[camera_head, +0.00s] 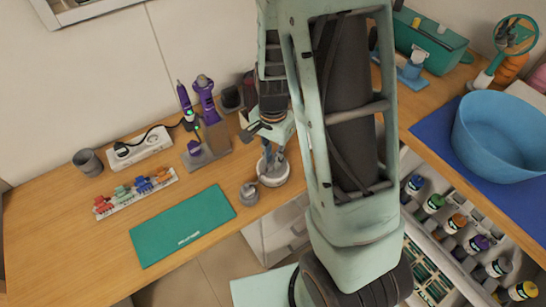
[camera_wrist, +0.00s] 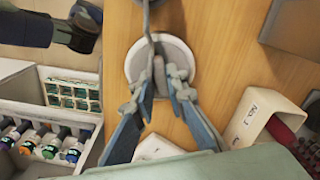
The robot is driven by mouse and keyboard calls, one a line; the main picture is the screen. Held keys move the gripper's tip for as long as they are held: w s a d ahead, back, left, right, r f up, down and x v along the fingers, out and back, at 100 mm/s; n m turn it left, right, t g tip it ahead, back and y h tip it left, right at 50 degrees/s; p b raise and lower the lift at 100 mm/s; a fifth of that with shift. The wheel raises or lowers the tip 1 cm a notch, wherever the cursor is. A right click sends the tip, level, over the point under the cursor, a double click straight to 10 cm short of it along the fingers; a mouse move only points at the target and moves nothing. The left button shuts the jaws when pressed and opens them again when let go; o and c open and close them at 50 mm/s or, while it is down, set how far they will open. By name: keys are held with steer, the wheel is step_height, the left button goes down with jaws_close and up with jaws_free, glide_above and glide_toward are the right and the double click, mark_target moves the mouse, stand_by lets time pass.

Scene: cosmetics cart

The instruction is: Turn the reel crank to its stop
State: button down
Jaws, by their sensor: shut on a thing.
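The reel is a round white disc (camera_wrist: 136,64) on the wooden table in the wrist view; it also shows below my gripper in the head view (camera_head: 276,181). A grey crank handle (camera_wrist: 159,74) stands over the disc, with an arm running toward the top of the wrist view. My gripper (camera_wrist: 160,85) has its two blue-grey fingers closed on either side of this handle. In the head view my gripper (camera_head: 270,163) points down at the reel, and its fingertips and the crank are small and partly hidden. The exact crank angle cannot be told.
A small grey pot (camera_head: 248,194) stands just left of the reel. A green mat (camera_head: 182,226), a power strip (camera_head: 143,147) and a purple hair tool (camera_head: 204,95) on a stand lie farther left. A blue basin (camera_head: 497,140) and a drawer of bottles are at right.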

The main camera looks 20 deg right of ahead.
mark_target(273, 161)
steer(key=c, duration=1.9)
jaws_free()
steer(key=shift+c, duration=0.2)
step_height(273, 161, up, 12)
